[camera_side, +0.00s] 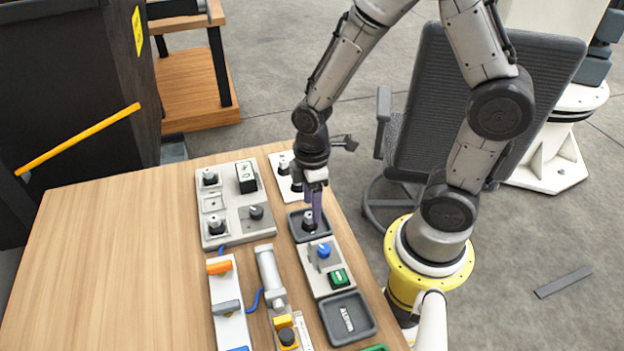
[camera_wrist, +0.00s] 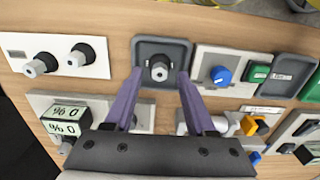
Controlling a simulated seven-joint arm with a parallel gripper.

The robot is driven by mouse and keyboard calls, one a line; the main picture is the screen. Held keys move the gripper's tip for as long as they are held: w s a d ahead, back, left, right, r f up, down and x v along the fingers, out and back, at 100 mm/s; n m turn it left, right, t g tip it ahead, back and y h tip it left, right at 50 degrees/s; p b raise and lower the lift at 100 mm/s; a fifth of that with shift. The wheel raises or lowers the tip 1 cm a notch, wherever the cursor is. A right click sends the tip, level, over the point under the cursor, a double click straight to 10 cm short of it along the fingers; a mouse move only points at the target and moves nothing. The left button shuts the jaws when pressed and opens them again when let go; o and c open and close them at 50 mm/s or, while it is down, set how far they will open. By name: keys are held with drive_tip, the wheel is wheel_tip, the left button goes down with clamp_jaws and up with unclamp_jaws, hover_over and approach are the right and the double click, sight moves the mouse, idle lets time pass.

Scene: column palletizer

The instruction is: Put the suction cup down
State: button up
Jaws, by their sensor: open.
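A suction cup (camera_side: 309,219), black with a pale metal fitting, stands in a small dark grey tray (camera_side: 298,237) near the table's right side. In the wrist view the suction cup (camera_wrist: 159,70) appears upright inside the tray (camera_wrist: 177,46), with the tray floor visible around it. My gripper (camera_side: 315,212) has two purple fingers pointing down at the tray. In the wrist view my gripper (camera_wrist: 160,77) is open, with one finger on each side of the cup and a visible gap to it. The fingertips' exact height is hard to judge.
A grey panel (camera_side: 236,184) stands left. The table's left half is clear.

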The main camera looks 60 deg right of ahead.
drive_tip(key=s+r+m+t, duration=0.2)
drive_tip(key=s+r+m, duration=0.2)
drive_tip(key=r, duration=0.6)
drive_tip(key=s+r+m+t, duration=0.3)
drive_tip(key=s+r+m, duration=0.2)
drive_tip(key=r, duration=0.5)
drive_tip(key=shift+d+r+t, duration=0.3)
